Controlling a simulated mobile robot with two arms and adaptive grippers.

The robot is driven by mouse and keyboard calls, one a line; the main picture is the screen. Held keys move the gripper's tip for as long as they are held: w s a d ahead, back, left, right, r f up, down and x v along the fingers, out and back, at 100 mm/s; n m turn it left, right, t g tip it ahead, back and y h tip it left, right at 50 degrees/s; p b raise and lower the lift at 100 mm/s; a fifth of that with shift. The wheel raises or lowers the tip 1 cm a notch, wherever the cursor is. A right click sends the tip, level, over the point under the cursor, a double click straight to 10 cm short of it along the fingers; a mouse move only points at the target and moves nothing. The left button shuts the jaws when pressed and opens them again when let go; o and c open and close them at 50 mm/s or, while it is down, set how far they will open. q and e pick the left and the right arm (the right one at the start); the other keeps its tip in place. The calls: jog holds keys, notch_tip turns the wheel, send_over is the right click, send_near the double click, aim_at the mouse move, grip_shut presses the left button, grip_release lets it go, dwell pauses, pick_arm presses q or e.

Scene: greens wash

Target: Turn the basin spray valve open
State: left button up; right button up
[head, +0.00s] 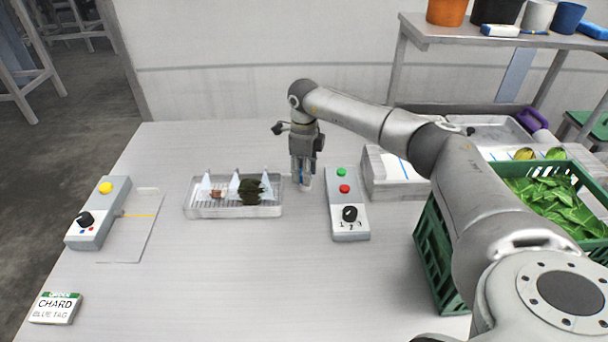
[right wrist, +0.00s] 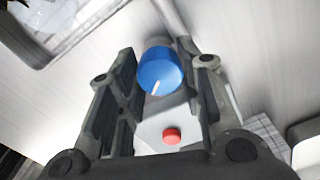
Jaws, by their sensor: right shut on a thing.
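My right gripper (head: 302,182) points down at the table between the wire-rack tray and the grey control box. In the right wrist view my right gripper (right wrist: 165,85) has its fingers on either side of a round blue knob (right wrist: 160,72) and is shut on it. The knob has a white pointer line running down and slightly left from its middle. In the head view the gripper hides most of the knob. A pale block with a red button (right wrist: 172,136) shows just below the knob in the wrist view. My left gripper is out of view.
The tray (head: 205,211) holds white cones and a dark leafy clump. The grey control box (head: 350,228) has green and red buttons and a black knob. A green crate (head: 432,255) of leaves stands right. Another box (head: 98,225) and a chard card (head: 55,308) sit left. The front table is clear.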

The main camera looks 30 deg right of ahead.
jog(key=shift+w+r+n+b, duration=0.1)
jog(key=shift+n+b, duration=0.2)
jog(key=shift+n, duration=0.5)
jog(key=o, duration=0.9)
jog(key=shift+c, duration=0.2)
jog(key=shift+o, duration=0.9)
notch_tip(320, 180, up, 12)
